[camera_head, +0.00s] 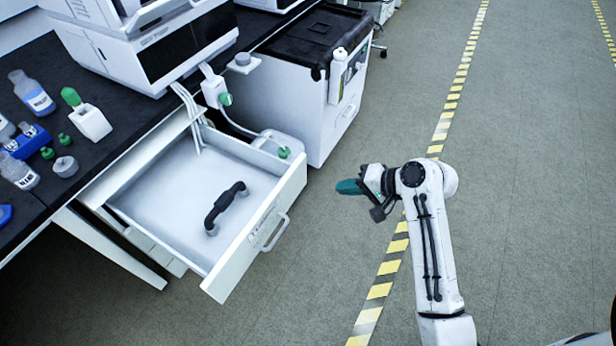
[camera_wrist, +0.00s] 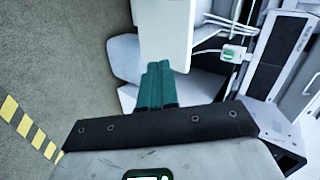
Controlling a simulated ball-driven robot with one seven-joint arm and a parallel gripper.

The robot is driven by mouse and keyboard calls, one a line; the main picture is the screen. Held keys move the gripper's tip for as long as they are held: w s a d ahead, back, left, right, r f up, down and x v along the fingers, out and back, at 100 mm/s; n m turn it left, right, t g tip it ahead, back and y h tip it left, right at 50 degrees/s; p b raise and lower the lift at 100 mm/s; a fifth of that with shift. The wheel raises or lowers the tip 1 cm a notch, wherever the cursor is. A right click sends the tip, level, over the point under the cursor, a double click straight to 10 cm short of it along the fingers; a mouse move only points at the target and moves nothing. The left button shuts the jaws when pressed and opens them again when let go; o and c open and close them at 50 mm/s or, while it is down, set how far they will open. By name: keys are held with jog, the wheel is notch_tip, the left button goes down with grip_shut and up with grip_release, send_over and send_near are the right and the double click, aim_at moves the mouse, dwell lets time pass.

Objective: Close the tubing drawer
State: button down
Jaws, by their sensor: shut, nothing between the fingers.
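The tubing drawer (camera_head: 259,233) is white and stands pulled out from under the dark bench in the head view. A grey bar handle (camera_head: 275,232) is on its front.
A white cabinet with a black top (camera_head: 318,40) stands just behind the drawer. Thin tubes run from the instrument (camera_head: 150,45) down into the drawer. Bottles and a blue rack (camera_head: 28,141) stand on the bench. The floor to the right is clear, with yellow-black tape (camera_head: 380,290).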

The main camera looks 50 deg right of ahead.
jog(key=w+d+m+t, duration=0.1)
jog(key=d+m+t, duration=0.1)
jog(key=d, duration=0.2)
jog(key=b, duration=0.2)
send_near(300, 166)
notch_tip(300, 166, down, 3)
jog(key=w, duration=0.2)
jog(key=shift+w+a+r, duration=0.1)
jog(key=shift+w+a, duration=0.6)
jog(key=shift+w, duration=0.2)
jog(key=shift+w+a, duration=0.25)
jog(key=shift+w, duration=0.5)
